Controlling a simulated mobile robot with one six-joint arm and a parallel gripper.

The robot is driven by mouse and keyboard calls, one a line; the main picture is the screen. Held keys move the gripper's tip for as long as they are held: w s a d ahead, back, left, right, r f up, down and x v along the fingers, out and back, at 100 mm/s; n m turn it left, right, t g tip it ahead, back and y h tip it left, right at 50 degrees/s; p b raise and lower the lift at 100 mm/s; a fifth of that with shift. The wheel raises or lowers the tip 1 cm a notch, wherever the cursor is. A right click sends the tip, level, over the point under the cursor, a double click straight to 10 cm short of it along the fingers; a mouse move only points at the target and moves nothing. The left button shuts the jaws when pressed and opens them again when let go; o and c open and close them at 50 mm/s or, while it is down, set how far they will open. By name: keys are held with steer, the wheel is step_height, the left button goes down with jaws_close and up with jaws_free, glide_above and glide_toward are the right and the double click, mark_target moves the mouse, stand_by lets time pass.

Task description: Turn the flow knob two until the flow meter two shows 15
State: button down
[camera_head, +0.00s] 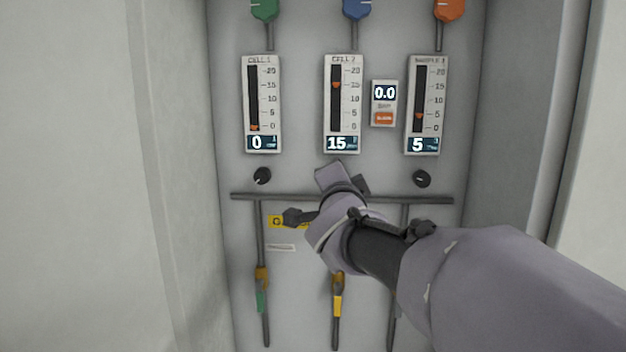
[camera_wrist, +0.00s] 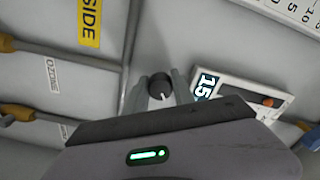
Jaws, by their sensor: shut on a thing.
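Flow meter two (camera_head: 343,104), labelled CELL 2, is the middle meter in the head view. Its display reads 15 and its orange marker sits at about 15. It also shows in the wrist view (camera_wrist: 240,93), with 15 on its display. Flow knob two (camera_wrist: 160,86) is a small black round knob with a white mark, below the meter. My gripper (camera_wrist: 158,88) is shut on this knob, one finger on each side. In the head view my gripper and arm hide the knob.
The left meter (camera_head: 261,104) reads 0 and the right meter (camera_head: 427,104) reads 5. Their black knobs sit below them, left (camera_head: 262,176) and right (camera_head: 422,179). A small 0.0 display (camera_head: 384,93) is beside the middle meter. A horizontal pipe (camera_head: 250,196) runs below the knobs.

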steer(key=c, duration=1.1)
jaws_free()
steer(key=shift+s, duration=0.1)
steer(key=s+a, duration=0.1)
steer(key=s, duration=0.4)
steer(key=s+p, duration=0.1)
steer(key=s, duration=0.5)
steer(key=s+a, duration=0.1)
steer(key=s, duration=0.5)
steer(key=shift+a, duration=0.35)
steer(key=s+a+f+n+g+y+b, duration=0.1)
steer(key=s+f+n+g+y+b, duration=0.2)
steer(key=f, duration=0.5)
steer(key=s+a+f+n+g+y+b, duration=0.1)
steer(key=s+f+n+y+b, duration=0.2)
steer(key=f, duration=0.5)
steer(key=s+a+f+n+g+y+b, duration=0.1)
steer(key=s+a+f+n+g+b, duration=0.15)
steer(key=f+b, duration=0.4)
steer(key=s+d+f+g+b, duration=0.1)
steer(key=s+d+f, duration=0.1)
steer(key=s+f, duration=0.2)
steer(key=s+d+f+n+g+h+b, duration=0.1)
steer(key=s+f, duration=0.3)
steer(key=f, duration=0.4)
steer(key=s+d+f+g+h+b, duration=0.1)
steer(key=s+d+f+g, duration=0.2)
steer(key=s+f, duration=0.1)
steer(key=shift+f+g, duration=0.25)
steer(key=shift+f, duration=0.65)
